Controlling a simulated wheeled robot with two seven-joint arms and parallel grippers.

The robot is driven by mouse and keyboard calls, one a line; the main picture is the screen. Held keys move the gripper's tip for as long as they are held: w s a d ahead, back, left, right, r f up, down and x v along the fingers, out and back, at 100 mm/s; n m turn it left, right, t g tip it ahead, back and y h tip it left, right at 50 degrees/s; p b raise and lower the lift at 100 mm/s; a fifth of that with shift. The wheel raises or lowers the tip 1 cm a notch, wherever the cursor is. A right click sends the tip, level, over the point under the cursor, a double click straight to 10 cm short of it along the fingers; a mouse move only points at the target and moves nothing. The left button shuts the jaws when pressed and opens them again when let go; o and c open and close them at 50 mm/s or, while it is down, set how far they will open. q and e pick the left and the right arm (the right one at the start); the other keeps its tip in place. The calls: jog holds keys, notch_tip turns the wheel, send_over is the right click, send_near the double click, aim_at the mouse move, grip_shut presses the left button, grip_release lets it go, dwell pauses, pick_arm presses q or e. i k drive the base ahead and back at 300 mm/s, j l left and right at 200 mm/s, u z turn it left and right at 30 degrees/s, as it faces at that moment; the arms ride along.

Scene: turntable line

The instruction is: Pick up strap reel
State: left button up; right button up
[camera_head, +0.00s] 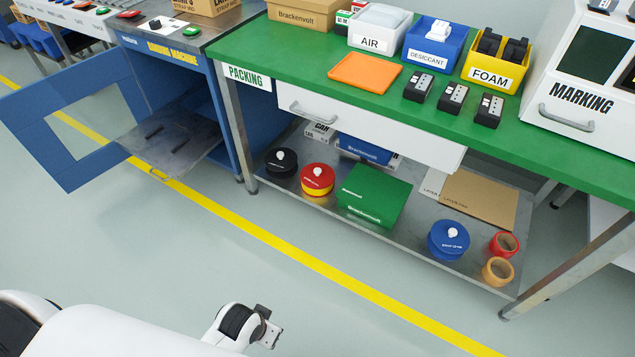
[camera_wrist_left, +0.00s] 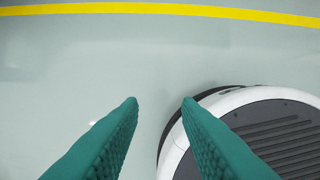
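Three round reels with white knobs stand on the lower shelf under the green packing table in the head view. One is a black reel (camera_head: 281,162) at the left, one a red and yellow reel (camera_head: 317,180) beside it, and one a blue reel (camera_head: 448,240) further right. The blue reel's small label seems to read strap reel, but is hard to make out. My left gripper (camera_wrist_left: 160,101) shows in the left wrist view with its two green fingers apart and only floor between them. It is away from the shelf. My right gripper is not in view.
The steel lower shelf (camera_head: 400,228) also holds a green box (camera_head: 374,194), cardboard sheets (camera_head: 478,198) and red (camera_head: 503,244) and tan (camera_head: 497,271) tape rolls. A drawer (camera_head: 365,130) hangs above. A blue cabinet door (camera_head: 72,120) stands open at left. The floor in front is clear.

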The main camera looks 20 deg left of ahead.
aim_at(316, 179)
jog(key=i+j+z, duration=0.1)
jog(key=j, duration=0.25)
jog(key=i+j+z, duration=0.1)
jog(key=i+j, duration=0.4)
jog(key=j, duration=0.2)
jog(key=z, duration=0.05)
